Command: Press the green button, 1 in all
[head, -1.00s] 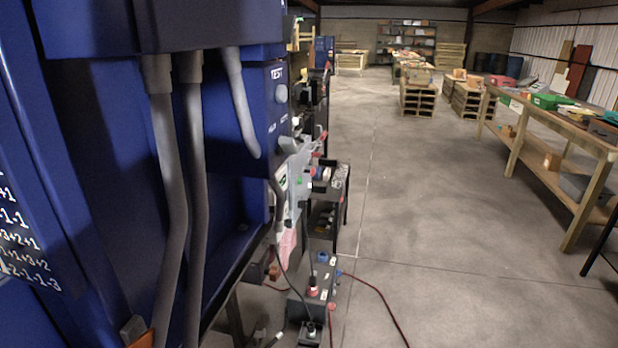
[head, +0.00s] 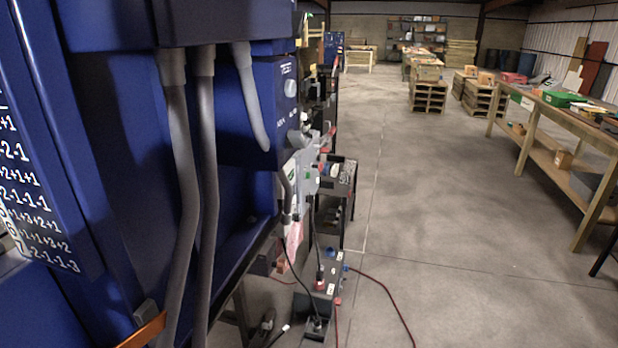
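A small green spot (head: 307,174) shows on a light grey unit (head: 303,184) beyond the blue machine, left of the middle. It is too small to tell whether it is the green button. Neither of my grippers is in view. The large blue machine (head: 112,150) fills the left side, close to me. Its side box (head: 262,110) carries a round pale knob or button (head: 290,88) and a second pale knob (head: 294,139) below it. I see no clear green button on this near part.
Grey conduits (head: 186,170) run down the machine's front. A dark box (head: 320,275) with a red cable (head: 385,308) lies on the floor beyond. A wooden workbench (head: 555,135) stands at right, pallets (head: 429,97) at the back. The concrete floor (head: 440,200) between is clear.

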